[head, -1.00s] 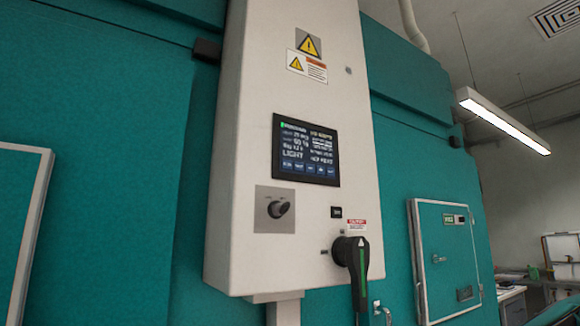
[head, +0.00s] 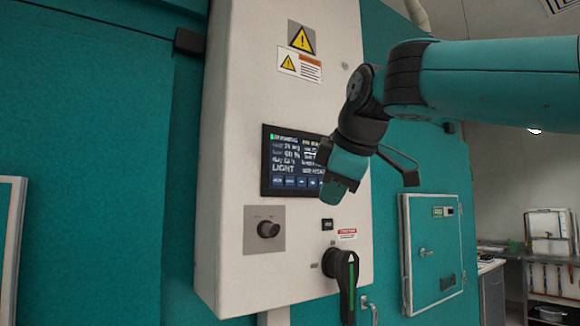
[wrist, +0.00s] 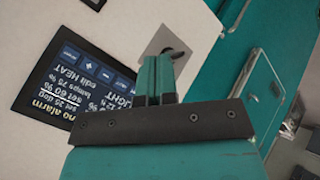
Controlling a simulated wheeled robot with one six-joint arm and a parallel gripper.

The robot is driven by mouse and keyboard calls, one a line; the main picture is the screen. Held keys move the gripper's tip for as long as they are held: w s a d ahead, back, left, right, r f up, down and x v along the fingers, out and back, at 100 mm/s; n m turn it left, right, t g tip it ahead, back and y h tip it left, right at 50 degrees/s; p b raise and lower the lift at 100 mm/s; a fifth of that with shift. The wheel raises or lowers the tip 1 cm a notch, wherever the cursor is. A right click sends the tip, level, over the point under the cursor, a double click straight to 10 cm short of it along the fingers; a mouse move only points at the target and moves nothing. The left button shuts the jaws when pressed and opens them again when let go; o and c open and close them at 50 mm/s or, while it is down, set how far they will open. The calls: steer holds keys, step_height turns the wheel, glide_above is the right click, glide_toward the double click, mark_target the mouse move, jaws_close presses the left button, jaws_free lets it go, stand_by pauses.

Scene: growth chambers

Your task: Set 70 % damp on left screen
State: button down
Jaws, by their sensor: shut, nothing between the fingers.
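A dark touch screen (head: 283,158) is set in the white control box (head: 228,150). In the head view my arm hides its right side. The wrist view shows the screen (wrist: 75,85) turned over, with "no alarm", "set 25 deg", "set 60 %", "lamps 75 %" and "edit HEAT". The line by "set 60 %" looks underlined. A row of blue buttons (wrist: 90,64) runs along one edge; their labels are too small to read surely. My gripper (wrist: 158,65) is shut and empty, in front of the box near the screen; I cannot tell its gap to the panel.
Below the screen are a black knob (head: 268,229) on a grey plate and a black rotary handle (head: 343,275). Warning labels (head: 301,65) sit above. To the right is a teal chamber door (head: 433,250) with a small display. A workbench (head: 548,290) stands further back.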

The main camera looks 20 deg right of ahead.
mark_target(303, 177)
steer(key=r, duration=0.3)
steer(key=shift+w+d, duration=0.2)
steer(key=shift+d, duration=0.05)
steer(key=shift+w, duration=0.15)
steer(key=shift+w+a+p, duration=0.45)
steer(key=shift+w+p, duration=0.3)
steer(key=shift+w, duration=0.6)
steer(key=shift+w+a+p, duration=0.45)
steer(key=shift+w+p, duration=0.3)
steer(key=shift+w, duration=0.6)
steer(key=shift+w+a+p, duration=0.45)
steer(key=shift+w+p, duration=0.3)
steer(key=shift+w, duration=0.6)
steer(key=shift+w, duration=0.1)
steer(key=shift+w+a+p, duration=0.15)
steer(key=shift+w+p, duration=0.15)
steer(key=shift+p, duration=0.15)
